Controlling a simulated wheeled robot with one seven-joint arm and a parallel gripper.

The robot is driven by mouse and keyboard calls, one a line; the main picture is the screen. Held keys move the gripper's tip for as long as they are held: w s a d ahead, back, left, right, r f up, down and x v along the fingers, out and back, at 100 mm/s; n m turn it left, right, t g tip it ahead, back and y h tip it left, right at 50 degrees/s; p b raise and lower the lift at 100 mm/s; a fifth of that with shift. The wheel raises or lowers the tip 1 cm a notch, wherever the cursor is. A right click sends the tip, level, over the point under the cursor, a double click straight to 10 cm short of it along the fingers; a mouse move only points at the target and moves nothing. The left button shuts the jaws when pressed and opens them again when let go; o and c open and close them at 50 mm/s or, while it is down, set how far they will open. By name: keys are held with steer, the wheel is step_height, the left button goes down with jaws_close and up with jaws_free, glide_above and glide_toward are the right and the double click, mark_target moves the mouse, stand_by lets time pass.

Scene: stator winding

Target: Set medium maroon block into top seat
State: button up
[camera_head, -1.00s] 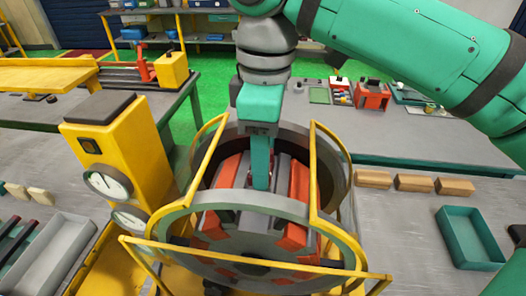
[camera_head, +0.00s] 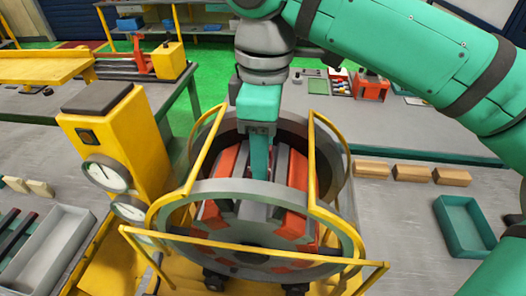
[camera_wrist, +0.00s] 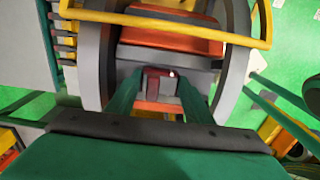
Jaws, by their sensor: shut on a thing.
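My gripper (camera_head: 260,172) points down into the top of the stator (camera_head: 262,228), between its orange-red segments. In the wrist view its two green fingers (camera_wrist: 158,100) are shut on the medium maroon block (camera_wrist: 154,82). The block is at the gap between grey walls at the top of the stator. I cannot tell whether it touches the bottom of the seat. In the head view the block is hidden behind the fingers and the stator's front ring. An orange segment (camera_wrist: 170,42) lies just beyond the block in the wrist view.
Yellow guard bars (camera_head: 326,165) rise on both sides of the stator. A yellow gauge column (camera_head: 115,140) stands at the left. A grey tray (camera_head: 58,245) lies at the far left. Tan blocks (camera_head: 411,173) and a teal tray (camera_head: 466,227) lie on the right bench.

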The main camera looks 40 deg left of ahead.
steer(key=shift+f, duration=0.2)
steer(key=o, duration=1.6)
step_height(320, 180, up, 11)
steer(key=shift+f, duration=0.1)
